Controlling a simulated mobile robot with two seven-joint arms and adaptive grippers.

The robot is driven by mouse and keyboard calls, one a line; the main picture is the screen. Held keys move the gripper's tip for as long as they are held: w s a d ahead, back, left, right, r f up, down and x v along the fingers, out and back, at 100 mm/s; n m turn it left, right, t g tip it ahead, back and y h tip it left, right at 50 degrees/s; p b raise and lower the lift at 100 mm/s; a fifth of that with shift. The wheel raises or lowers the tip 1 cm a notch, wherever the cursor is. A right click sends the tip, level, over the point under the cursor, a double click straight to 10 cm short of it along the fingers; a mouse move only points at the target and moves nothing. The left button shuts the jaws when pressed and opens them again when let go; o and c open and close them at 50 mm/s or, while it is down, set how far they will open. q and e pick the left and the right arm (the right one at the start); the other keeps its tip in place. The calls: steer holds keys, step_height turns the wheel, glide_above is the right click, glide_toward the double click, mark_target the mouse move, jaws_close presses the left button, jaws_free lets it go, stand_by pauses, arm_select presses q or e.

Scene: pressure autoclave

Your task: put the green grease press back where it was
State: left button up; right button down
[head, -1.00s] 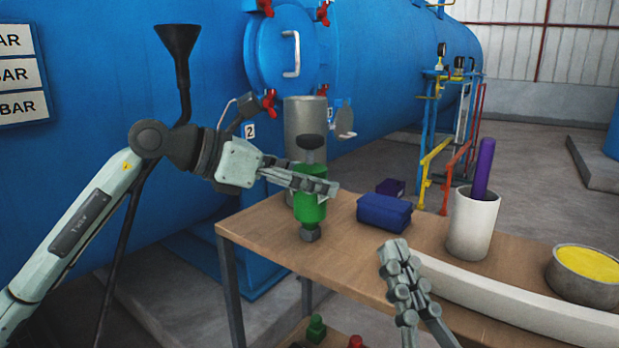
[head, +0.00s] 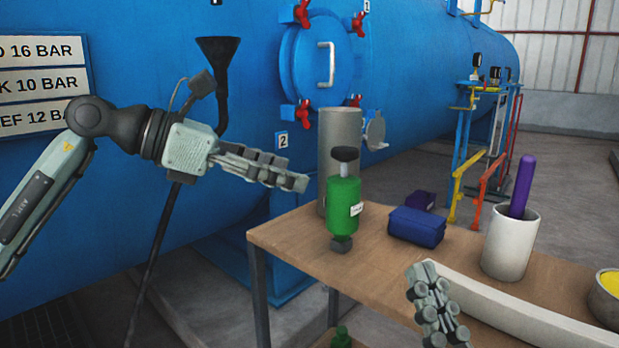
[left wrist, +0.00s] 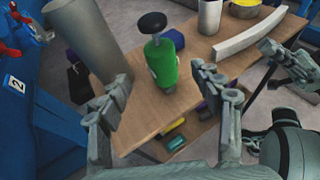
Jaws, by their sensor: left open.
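The green grease press (head: 343,208), with a black knob on top and a white label, stands upright on the wooden table (head: 300,245) near its left end. My left gripper (head: 303,183) is open and empty, to the left of the press and apart from it. In the left wrist view the press (left wrist: 162,65) shows beyond and between the spread fingers (left wrist: 165,90). My right gripper (head: 424,278) is at the table's front edge, right of the press. It seems empty, and its finger gap is not clear.
A grey cylinder (head: 339,140) stands just behind the press. A blue box (head: 417,227), a white cup (head: 510,245) with a purple rod (head: 522,185), and a long white curved piece (head: 520,310) lie to the right. The blue autoclave (head: 250,100) is behind.

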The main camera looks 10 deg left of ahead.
arm_select(q)
steer(key=s+d+n+g+h, duration=0.2)
steer(key=s+d+n+h, duration=0.3)
steer(key=s+h, duration=0.25)
steer(key=s+d+n+g+h, duration=0.35)
steer(key=s+h, duration=0.25)
steer(key=s, duration=0.3)
steer(key=w+a+f+m+t+y, duration=0.1)
steer(key=a+f+m+t+y, duration=0.3)
steer(key=m, duration=1.3)
steer(key=w+a+f+m+t+y, duration=0.1)
steer(key=a+f+m+t+y, duration=0.2)
steer(key=m+t+y, duration=1)
steer(key=a+m+t, duration=0.1)
steer(key=m+t, duration=0.4)
steer(key=t, duration=0.1)
steer(key=shift+a+f, duration=0.15)
steer(key=shift+f, duration=0.2)
steer(key=shift+w+y, duration=0.1)
steer(key=shift+y, duration=0.15)
